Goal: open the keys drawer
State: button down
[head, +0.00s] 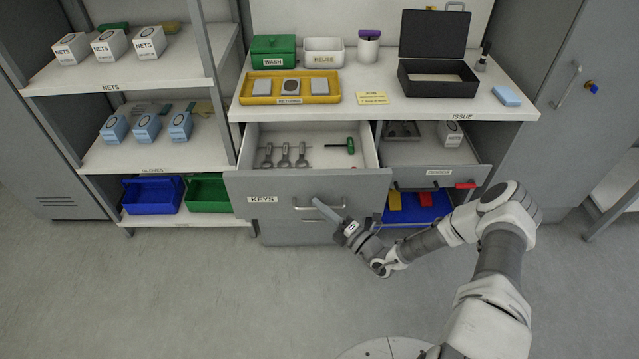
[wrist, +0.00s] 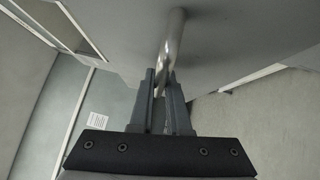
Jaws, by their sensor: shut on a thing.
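The keys drawer (head: 290,190), labelled KEYS, stands pulled out below the counter in the head view. Inside it lie several grey keys or wrenches (head: 285,154) and a green-handled tool (head: 342,147). My gripper (head: 335,216) is at the drawer's front, at its metal handle (head: 305,207). In the wrist view the two fingers of my gripper (wrist: 165,85) are shut on the bar handle (wrist: 172,45), which runs up to the grey drawer front (wrist: 215,30). Part of the handle is hidden behind the fingers.
The counter (head: 390,105) carries trays and boxes. Shelves (head: 165,150) stand at left. Open floor (head: 190,300) lies in front.

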jog(key=s+p, duration=0.1)
jog(key=s, duration=0.6)
jog(key=shift+s+p, duration=0.35)
jog(key=c, duration=0.9)
grip_release()
jog(key=shift+a, duration=0.1)
